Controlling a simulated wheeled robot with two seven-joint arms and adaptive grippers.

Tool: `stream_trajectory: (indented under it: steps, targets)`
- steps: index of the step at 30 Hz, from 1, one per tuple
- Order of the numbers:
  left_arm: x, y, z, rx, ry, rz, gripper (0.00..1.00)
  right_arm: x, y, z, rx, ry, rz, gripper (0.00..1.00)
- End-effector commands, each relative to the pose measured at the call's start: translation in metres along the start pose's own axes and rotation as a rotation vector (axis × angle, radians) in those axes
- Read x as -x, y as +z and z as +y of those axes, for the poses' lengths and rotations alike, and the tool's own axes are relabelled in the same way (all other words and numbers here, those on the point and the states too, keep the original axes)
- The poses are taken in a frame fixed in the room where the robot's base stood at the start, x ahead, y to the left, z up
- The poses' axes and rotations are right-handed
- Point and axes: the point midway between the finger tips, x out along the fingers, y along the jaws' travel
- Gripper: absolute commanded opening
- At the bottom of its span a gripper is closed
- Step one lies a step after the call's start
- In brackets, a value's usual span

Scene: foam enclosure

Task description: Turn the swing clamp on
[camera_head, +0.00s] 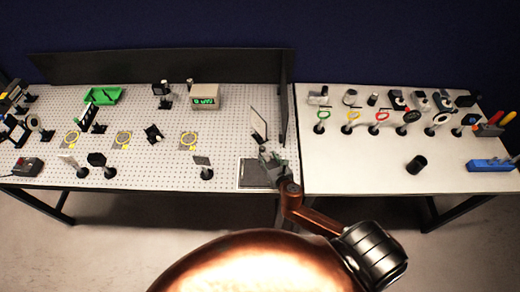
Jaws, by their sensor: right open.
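My right gripper (265,153) is small in the picture, above the front right corner of the perforated breadboard table. It is open, with nothing seen between its fingers. A dark grey flat plate (252,181) lies under and to the left of it, partly covered by the gripper and wrist. I cannot tell for sure which thing is the swing clamp; it may be too small or hidden by my gripper. A thin tilted plate on a post (259,122) stands just behind the gripper. My left gripper is not in view.
The breadboard (140,175) carries posts, yellow rings (188,140), a green tray (103,96) and a meter with a green display (205,97). A dark panel (287,105) stands upright at its right edge. The white table (350,175) holds several mounted optics, a black cylinder (416,164) and a blue tool (490,165).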

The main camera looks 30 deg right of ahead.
Motion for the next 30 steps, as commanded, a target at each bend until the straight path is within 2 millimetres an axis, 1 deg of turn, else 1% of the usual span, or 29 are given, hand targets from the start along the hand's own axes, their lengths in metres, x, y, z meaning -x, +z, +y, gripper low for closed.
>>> stream_trajectory:
  steps: [1, 3, 5, 9, 11, 14, 18, 21, 25, 30]
  targets:
    - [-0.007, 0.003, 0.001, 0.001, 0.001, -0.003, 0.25, -0.002, -0.006, 0.0, -0.001, 0.0, 0.0, 0.4]
    - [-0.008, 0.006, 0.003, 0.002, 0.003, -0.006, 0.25, -0.004, -0.007, 0.0, -0.001, 0.0, 0.0, 0.4]
    - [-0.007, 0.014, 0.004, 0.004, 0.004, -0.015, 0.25, -0.009, -0.007, 0.001, -0.001, 0.0, 0.0, 0.4]
    - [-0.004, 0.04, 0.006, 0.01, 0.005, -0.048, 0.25, -0.028, -0.005, 0.001, -0.002, 0.0, -0.001, 0.4]
    - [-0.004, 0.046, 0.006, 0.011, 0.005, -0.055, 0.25, -0.038, -0.005, 0.0, -0.003, -0.001, -0.001, 0.4]
    - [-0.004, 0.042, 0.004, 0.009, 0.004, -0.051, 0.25, -0.054, -0.005, 0.0, -0.005, -0.002, 0.0, 0.4]
    - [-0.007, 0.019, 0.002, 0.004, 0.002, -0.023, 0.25, -0.071, -0.006, 0.0, -0.005, -0.002, 0.001, 0.4]
    - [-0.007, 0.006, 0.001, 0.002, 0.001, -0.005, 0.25, -0.077, -0.006, 0.0, -0.005, -0.001, 0.001, 0.4]
    - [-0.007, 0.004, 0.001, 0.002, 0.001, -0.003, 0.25, -0.081, -0.006, 0.0, -0.005, -0.001, 0.001, 0.4]
    - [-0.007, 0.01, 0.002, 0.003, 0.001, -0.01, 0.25, -0.08, -0.006, 0.0, -0.005, -0.001, 0.001, 0.4]
